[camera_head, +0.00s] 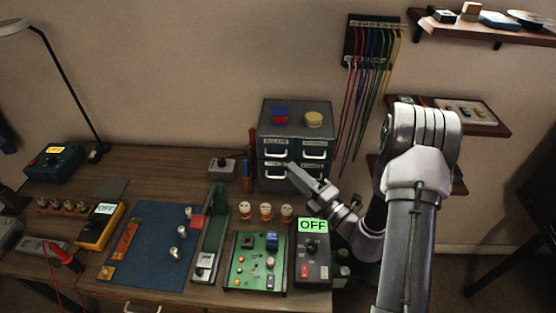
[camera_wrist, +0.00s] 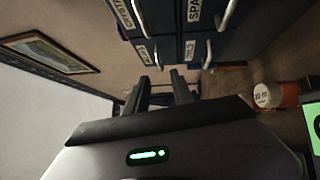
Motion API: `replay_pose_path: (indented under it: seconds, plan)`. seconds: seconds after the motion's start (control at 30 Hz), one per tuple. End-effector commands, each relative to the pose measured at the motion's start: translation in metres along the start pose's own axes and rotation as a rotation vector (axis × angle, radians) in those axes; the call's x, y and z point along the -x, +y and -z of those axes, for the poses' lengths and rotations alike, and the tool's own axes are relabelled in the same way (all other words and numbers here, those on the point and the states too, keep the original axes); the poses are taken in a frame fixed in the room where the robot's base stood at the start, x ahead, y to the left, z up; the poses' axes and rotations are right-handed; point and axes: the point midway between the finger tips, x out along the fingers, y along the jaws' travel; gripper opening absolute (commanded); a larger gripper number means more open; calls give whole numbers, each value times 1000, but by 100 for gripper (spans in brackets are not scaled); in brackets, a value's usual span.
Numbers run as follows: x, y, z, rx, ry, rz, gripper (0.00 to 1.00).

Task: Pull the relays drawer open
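A small blue-grey drawer cabinet (camera_head: 264,119) stands at the back of the bench, with labelled drawers in two columns and two rows, each with a pale bar handle. The labels are too small to read in the head view, so I cannot tell for sure which drawer is the relays one. My gripper (camera_head: 292,169) is in front of the lower drawers and partly covers them. The wrist view shows the drawer fronts (camera_wrist: 166,50) close ahead. There my gripper (camera_wrist: 163,78) has its two fingers apart with nothing visible between them. All the drawers look shut.
A green circuit board (camera_head: 256,262) and a meter reading OFF (camera_head: 312,252) lie nearer. Coloured cables (camera_head: 372,80) hang right.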

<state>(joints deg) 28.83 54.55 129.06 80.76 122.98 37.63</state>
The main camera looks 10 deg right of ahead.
Motion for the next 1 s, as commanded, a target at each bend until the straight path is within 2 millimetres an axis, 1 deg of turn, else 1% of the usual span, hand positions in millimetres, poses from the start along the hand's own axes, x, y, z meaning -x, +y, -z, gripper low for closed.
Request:
replay_pose_path:
  seconds: [0.03, 0.1, 0.2, 0.33, 0.47, 0.67, 0.77, 0.8, 0.83, 1.0]
  plan:
    - [-15, 0, 2, 3, 6, -3, 29]
    - [-32, 0, 2, 3, 6, -2, 29]
    - [-52, 0, 1, 2, 3, -3, 29]
    - [-68, 0, 1, 2, 2, -1, 29]
    - [-74, 0, 1, 0, 1, 0, 29]
    - [-74, 0, 1, 0, 1, 0, 29]
    - [-74, 0, 1, 1, 1, 0, 11]
    - [-74, 0, 1, 1, 1, 0, 3]
    - [-74, 0, 1, 1, 1, 0, 0]
    - [-74, 0, 1, 1, 1, 0, 0]
